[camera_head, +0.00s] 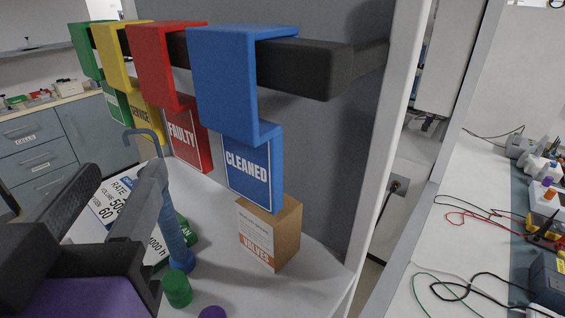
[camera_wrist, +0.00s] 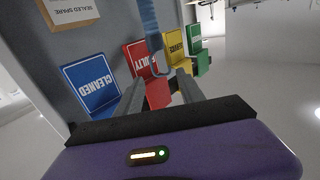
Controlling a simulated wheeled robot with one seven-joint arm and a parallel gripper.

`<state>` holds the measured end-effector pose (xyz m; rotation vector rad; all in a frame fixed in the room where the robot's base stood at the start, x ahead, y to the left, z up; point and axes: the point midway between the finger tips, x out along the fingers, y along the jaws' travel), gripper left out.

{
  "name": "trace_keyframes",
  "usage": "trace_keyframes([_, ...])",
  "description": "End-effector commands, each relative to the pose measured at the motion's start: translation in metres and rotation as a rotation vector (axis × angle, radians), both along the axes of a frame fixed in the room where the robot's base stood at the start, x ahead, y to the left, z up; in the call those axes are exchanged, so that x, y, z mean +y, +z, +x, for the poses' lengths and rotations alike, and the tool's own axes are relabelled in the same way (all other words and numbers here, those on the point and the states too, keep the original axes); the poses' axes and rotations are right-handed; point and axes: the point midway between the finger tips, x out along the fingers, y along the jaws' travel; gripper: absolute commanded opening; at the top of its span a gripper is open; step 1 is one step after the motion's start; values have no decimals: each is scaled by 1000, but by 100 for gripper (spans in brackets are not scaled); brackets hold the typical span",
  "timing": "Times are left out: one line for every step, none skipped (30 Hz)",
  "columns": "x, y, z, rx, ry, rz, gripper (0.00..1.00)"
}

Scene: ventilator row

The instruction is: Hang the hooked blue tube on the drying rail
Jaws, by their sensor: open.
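The blue tube (camera_head: 171,225) stands nearly upright on the white worktop, its hooked top (camera_head: 143,133) bending over to the left. It also shows in the wrist view (camera_wrist: 150,25), at top centre. My gripper (camera_head: 150,182) is open, with its fingertips close to the tube's upper part, below the hook. In the wrist view, the fingertips (camera_wrist: 168,78) are apart near the tube. I cannot tell whether they touch it. The black rail (camera_head: 310,68) runs along the grey panel above, and its right end stretch is bare.
Green, yellow, red and blue (camera_head: 237,75) hanging signs hook over the rail; the blue one reads CLEANED. A cardboard box (camera_head: 270,232), a green cylinder (camera_head: 177,290) and a purple round thing (camera_head: 212,312) stand on the worktop (camera_head: 310,285). Printed cards lie behind the tube.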

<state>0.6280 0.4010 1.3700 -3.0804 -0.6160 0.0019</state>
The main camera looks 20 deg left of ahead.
Motion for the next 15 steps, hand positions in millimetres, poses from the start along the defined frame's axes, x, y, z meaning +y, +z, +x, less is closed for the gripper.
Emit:
trace_keyframes([1,1,5,0,-3,-3,45])
trace_keyframes([3,1,9,0,-3,-3,45])
trace_keyframes([4,1,13,1,-3,-4,45])
trace_keyframes([5,1,16,0,-3,-3,45])
trace_keyframes([7,1,18,-1,-3,-3,45])
trace_keyframes([8,1,22,0,-3,-3,45])
trace_keyframes([10,1,24,1,-2,-4,45])
trace_keyframes([11,2,27,0,-2,-3,45])
trace_keyframes([13,3,31,0,-2,-3,45])
trace_keyframes([15,3,35,1,-2,-4,45])
trace_keyframes([17,4,39,1,-3,-4,45])
trace_keyframes([19,4,45,1,-3,-3,45])
trace_keyframes([22,4,49,1,-2,-4,45])
trace_keyframes([23,4,53,0,-2,-3,45])
trace_keyframes([25,3,58,0,-3,-3,45])
